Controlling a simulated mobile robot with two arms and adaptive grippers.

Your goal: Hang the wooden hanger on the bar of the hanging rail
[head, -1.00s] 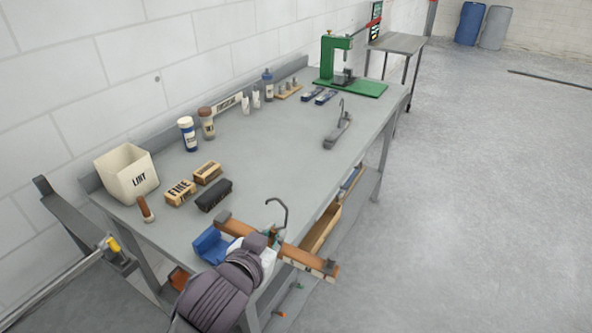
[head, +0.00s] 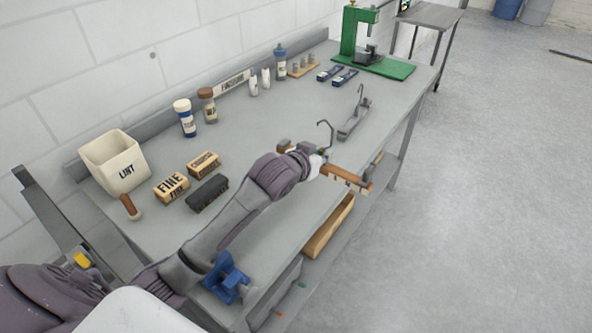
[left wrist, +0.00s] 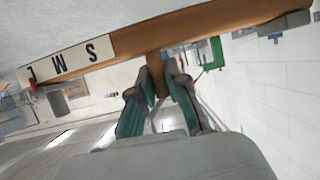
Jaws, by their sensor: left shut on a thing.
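The wooden hanger (head: 345,178) is brown with a dark hook that points up. My left gripper (head: 318,163) is shut on it and holds it over the bench's front edge. In the left wrist view the hanger (left wrist: 200,32) runs across the top and carries an upside-down size label. There the left gripper's green-padded fingers (left wrist: 158,80) close on its short middle stem. I cannot clearly make out the hanging rail; a dark frame with a yellow part (head: 82,259) stands at the left by the bench. My right gripper is not in view.
A blue clamp (head: 228,277) sits at the near edge.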

